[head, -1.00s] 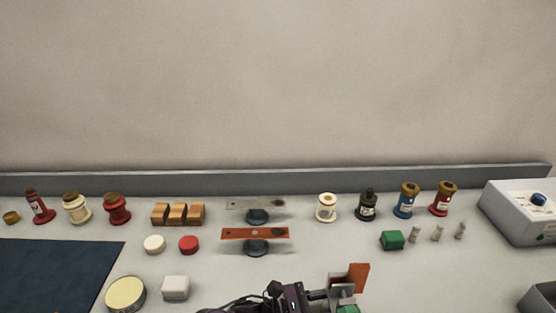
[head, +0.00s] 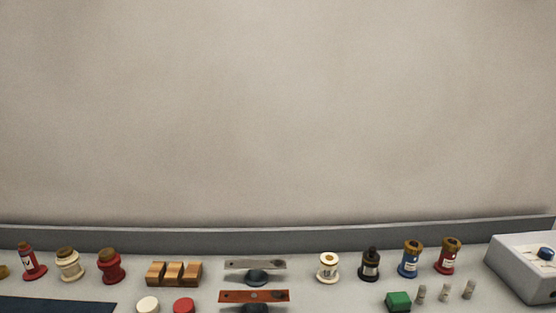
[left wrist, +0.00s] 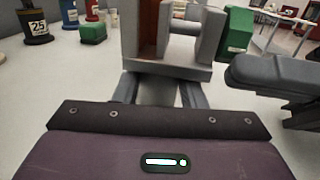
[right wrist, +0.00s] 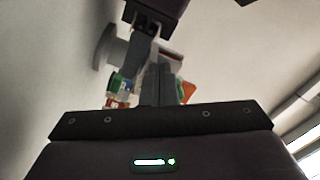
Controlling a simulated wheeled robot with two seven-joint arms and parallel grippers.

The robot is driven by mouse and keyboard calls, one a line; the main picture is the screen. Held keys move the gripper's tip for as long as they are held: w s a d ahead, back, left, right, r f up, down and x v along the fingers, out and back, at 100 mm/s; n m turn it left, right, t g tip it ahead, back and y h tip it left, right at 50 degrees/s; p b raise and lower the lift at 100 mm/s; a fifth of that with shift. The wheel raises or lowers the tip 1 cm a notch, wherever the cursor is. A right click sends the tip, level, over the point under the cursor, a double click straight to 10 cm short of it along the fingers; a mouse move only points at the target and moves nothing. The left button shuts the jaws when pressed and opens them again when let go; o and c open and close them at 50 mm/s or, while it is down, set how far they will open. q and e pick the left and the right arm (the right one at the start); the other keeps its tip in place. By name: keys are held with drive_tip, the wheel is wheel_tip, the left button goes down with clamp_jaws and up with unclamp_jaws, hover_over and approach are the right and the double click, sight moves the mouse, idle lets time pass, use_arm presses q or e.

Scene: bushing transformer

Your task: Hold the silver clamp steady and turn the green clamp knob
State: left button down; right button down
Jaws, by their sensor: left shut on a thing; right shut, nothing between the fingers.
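The silver clamp (left wrist: 205,45) is large in the left wrist view, with a flat brown-orange piece (left wrist: 148,30) on its left side and a rod across it. The green clamp knob (left wrist: 236,32) is on its right side. My left gripper (left wrist: 158,92) is shut on the silver clamp's base. My right gripper's dark fingers (left wrist: 275,75) lie just right of and below the green knob; I cannot tell whether they touch it. In the right wrist view my right gripper (right wrist: 158,72) is shut and empty. Neither gripper shows in the head view.
Spools and bushings stand along the back, including a blue one (head: 411,259) and a black one (head: 370,264). A green block (head: 398,301) lies in front of them. Wooden blocks (head: 173,273) and two flat bars (head: 255,296) sit mid-left. A white box (head: 525,265) stands at right.

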drive_tip(key=shift+r, duration=0.3)
drive_tip(key=shift+a+f, duration=0.1)
drive_tip(key=shift+s+a+f, duration=0.1)
drive_tip(key=shift+a+f, duration=0.05)
drive_tip(key=shift+a, duration=0.05)
drive_tip(key=shift+s, duration=2.95)
use_arm(q)
drive_tip(key=c, duration=0.8)
unclamp_jaws()
drive_tip(key=shift+a, duration=0.1)
